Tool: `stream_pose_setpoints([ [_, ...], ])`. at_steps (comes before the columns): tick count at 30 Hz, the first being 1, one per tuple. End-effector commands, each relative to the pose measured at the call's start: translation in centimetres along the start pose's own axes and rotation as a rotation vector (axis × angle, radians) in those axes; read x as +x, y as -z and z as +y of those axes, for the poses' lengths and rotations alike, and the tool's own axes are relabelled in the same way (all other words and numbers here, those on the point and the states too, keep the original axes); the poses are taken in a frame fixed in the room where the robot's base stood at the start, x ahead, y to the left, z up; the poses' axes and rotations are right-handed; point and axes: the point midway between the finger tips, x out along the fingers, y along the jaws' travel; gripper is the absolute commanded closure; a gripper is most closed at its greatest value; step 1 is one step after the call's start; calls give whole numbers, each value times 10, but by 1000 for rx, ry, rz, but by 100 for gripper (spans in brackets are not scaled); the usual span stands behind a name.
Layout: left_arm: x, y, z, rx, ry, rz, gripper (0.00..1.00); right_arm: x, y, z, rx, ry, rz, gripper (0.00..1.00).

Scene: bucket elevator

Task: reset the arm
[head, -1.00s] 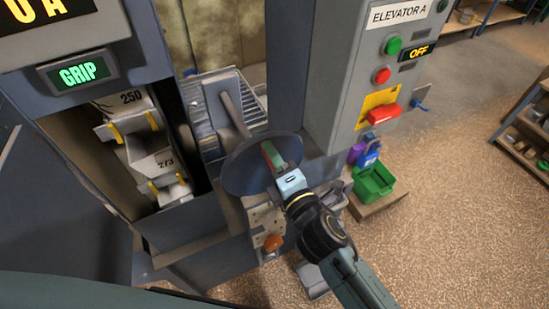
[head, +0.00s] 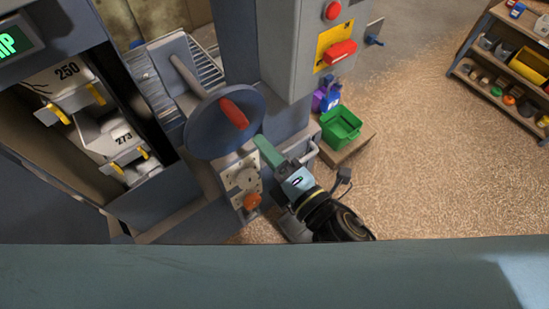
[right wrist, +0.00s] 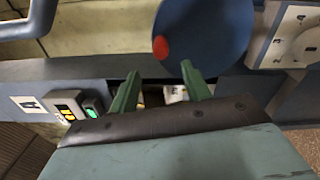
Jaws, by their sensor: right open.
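My right gripper (head: 262,145) is in the head view, just below and to the right of the blue disc-shaped handwheel (head: 205,125) with its red handle (head: 234,114). In the right wrist view its two green fingers (right wrist: 158,92) stand apart with nothing between them. The handwheel (right wrist: 205,30) shows there beyond the fingertips, with the end of the red handle (right wrist: 160,47) at its left side. Whether the right finger touches the wheel I cannot tell. My left gripper does not show.
Left of the wheel, buckets marked 250 (head: 68,84) and 273 (head: 105,140) hang in an open shaft. A grey control box (head: 298,62) with a red lever is above right. A green bin (head: 341,126) stands beside the machine. Shelves (head: 470,62) are at far right, with open floor between.

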Motion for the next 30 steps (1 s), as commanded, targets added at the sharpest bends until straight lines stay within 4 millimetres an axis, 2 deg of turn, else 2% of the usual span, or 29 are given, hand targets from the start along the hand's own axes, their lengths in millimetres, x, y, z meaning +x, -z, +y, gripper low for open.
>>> stream_pose_setpoints([
  [6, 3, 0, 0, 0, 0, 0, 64, -18, 0, 0, 0, 0, -1, 52],
  [24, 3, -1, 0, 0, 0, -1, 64, -18, 0, -1, 2, 2, -1, 52],
  [26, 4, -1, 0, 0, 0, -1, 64, -18, -1, -8, 14, 16, -3, 52],
  [28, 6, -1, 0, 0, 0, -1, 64, -16, -3, -29, 51, 55, -10, 52],
  [30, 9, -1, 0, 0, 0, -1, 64, -16, -6, -64, 118, 122, -26, 52],
])
